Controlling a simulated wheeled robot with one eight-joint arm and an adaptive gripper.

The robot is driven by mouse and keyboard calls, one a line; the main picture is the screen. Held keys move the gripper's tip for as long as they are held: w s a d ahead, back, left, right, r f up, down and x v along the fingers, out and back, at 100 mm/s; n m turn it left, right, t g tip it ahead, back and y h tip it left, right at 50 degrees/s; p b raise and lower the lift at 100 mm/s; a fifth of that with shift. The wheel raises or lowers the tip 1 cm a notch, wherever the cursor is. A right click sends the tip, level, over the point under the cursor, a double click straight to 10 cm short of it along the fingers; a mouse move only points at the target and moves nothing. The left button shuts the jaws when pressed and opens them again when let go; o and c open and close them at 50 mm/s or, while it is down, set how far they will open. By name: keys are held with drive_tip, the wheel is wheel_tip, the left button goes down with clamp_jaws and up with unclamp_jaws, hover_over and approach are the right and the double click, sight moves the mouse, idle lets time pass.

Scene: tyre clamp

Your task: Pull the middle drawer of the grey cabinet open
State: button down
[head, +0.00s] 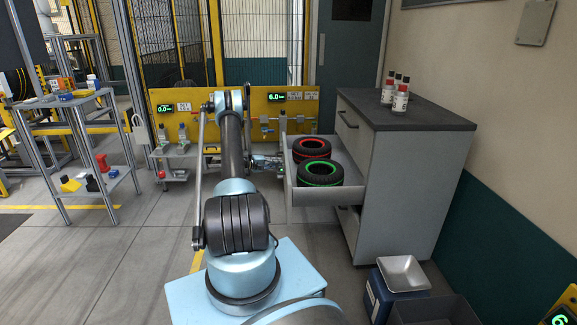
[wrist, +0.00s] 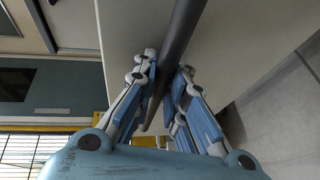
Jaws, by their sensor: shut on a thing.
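The grey cabinet (head: 405,190) stands at the right with a dark top. Its middle drawer (head: 326,195) is pulled well out to the left. Two tyres lie in the drawer, one with a red ring (head: 312,147) and one with a green ring (head: 320,173). My gripper (head: 280,163) is at the drawer's front in the head view, where it is small and partly hidden. In the wrist view my gripper (wrist: 166,95) has its fingers on both sides of a dark bar handle (wrist: 180,40), shut on it. The pale drawer front (wrist: 235,50) is behind the handle.
Several small bottles (head: 400,97) stand on the cabinet top. A metal rack (head: 75,140) stands at the left.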

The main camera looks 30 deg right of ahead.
drive_tip(key=shift+w+a+f, duration=0.1)
drive_tip(key=shift+w+a, duration=0.15)
drive_tip(key=shift+a, duration=0.45)
drive_tip(key=shift+w+a, duration=0.3)
drive_tip(key=shift+a, duration=0.35)
drive_tip(key=shift+w+a+f, duration=0.1)
drive_tip(key=shift+w+a, duration=0.15)
drive_tip(key=shift+a, duration=0.45)
drive_tip(key=c, duration=1.9)
unclamp_jaws()
drive_tip(key=shift+w, duration=0.1)
drive_tip(key=shift+r, duration=0.1)
drive_tip(key=w+a+r, duration=0.1)
drive_tip(key=a+r, duration=0.1)
drive_tip(key=a, duration=0.9)
drive_tip(key=shift+a, duration=0.4)
